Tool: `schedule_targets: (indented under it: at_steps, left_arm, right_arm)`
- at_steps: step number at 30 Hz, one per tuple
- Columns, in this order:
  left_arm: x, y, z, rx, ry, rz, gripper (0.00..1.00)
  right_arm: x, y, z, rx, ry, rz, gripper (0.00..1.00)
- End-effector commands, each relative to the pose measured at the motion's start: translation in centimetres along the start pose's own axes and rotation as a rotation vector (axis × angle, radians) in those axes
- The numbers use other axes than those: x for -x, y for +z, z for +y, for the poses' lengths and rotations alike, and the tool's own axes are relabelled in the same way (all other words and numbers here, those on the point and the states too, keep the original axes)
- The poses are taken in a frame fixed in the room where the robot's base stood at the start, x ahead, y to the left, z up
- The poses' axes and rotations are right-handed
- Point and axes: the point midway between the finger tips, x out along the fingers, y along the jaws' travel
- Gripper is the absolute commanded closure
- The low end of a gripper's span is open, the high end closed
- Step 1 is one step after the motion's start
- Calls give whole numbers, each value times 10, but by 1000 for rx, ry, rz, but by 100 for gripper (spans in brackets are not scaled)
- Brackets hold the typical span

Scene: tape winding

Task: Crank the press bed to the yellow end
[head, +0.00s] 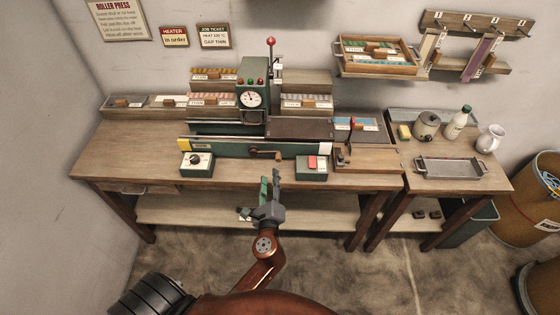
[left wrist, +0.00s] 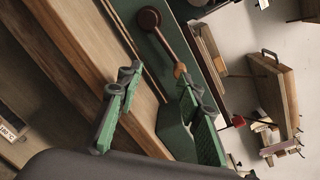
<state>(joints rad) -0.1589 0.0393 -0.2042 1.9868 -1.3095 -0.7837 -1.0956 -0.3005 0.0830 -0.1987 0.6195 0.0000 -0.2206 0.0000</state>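The green roller press (head: 252,98) stands on the workbench, with a round gauge and a red-knobbed lever. Its frame has a yellow left end (head: 185,145) and a white right end (head: 327,148). The dark flat bed (head: 299,127) lies right of the press head. The crank (head: 262,153) is on the front; the left wrist view shows its round hub (left wrist: 149,18) and a brown grip (left wrist: 180,70). My left gripper (head: 270,178) is in front of the bench, below the crank. Its fingers (left wrist: 158,78) are apart and empty, with the grip just beyond one fingertip. My right gripper is out of view.
A dial box (head: 197,164) and a box with a red switch (head: 312,167) flank the space under the crank. A card tray (head: 357,124) sits right of the bed. A side table (head: 490,184) with a metal tray stands farther right.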

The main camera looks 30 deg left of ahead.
Motion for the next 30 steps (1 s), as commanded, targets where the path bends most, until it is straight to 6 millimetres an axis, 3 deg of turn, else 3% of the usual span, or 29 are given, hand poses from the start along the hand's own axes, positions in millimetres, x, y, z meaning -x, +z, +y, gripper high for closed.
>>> schedule_targets:
  at_steps: [3, 6, 19, 30]
  left_arm:
    - [-2, -7, -23, -103, -61, -13, 66]
    - [-6, -9, -30, -140, -81, -18, 66]
    - [-67, -9, -35, -140, -81, -17, 66]
    - [-79, -9, -35, -139, -79, -16, 66]
  right_arm:
    - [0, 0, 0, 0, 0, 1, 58]
    - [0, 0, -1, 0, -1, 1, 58]
    - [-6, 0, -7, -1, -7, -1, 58]
    - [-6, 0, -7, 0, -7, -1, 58]
